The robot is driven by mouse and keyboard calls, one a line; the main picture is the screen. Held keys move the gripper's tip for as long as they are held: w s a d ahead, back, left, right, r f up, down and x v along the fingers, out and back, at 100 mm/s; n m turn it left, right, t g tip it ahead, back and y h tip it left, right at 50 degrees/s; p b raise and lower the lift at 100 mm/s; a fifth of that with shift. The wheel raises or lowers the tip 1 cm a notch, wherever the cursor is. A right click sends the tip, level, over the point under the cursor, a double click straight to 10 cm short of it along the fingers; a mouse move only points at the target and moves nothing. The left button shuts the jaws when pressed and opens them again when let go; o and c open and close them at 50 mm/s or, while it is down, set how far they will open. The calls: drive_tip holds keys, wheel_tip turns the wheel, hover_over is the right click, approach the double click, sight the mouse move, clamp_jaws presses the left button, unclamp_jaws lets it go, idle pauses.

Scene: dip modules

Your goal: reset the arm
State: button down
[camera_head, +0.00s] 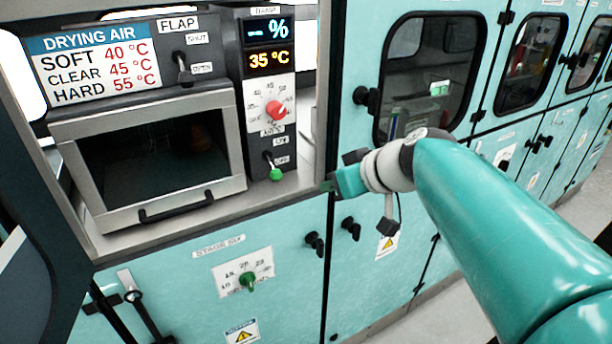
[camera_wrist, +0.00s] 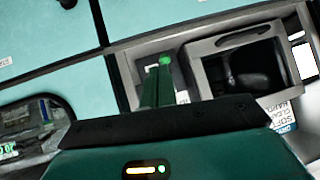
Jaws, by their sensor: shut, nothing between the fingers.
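My teal arm (camera_head: 500,220) reaches in from the right in the head view. My gripper (camera_head: 330,186) is at its end, in front of the cabinet edge, right of the control panel. In the wrist view my gripper (camera_wrist: 157,85) shows as two green fingers side by side, shut and empty. A green-tipped lever (camera_head: 275,173) stands low on the panel, left of my gripper and apart from it in the head view. In the wrist view a green knob (camera_wrist: 165,60) appears just past the fingertips; the gap in depth is hard to tell.
A metal drying chamber (camera_head: 225,135) with a dark window and a black handle (camera_head: 175,208) is at left. Above are a temperature card (camera_head: 95,65) and a flap lever (camera_head: 182,68). A red dial (camera_head: 275,110) sits under the 35 °C display. Teal cabinets (camera_head: 440,150) with windows run right.

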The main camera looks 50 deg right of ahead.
idle(0.3)
drive_tip(key=a+f+n+g, duration=0.1)
drive_tip(key=a+f, duration=0.3)
drive_tip(key=a, duration=0.9)
drive_tip(key=w+a+f+n+g, duration=0.1)
drive_tip(key=a+f+g, duration=0.2)
drive_tip(key=a, duration=1)
drive_tip(key=shift+f+g, duration=0.4)
drive_tip(key=shift+f, duration=0.4)
drive_tip(key=shift+a, duration=0.15)
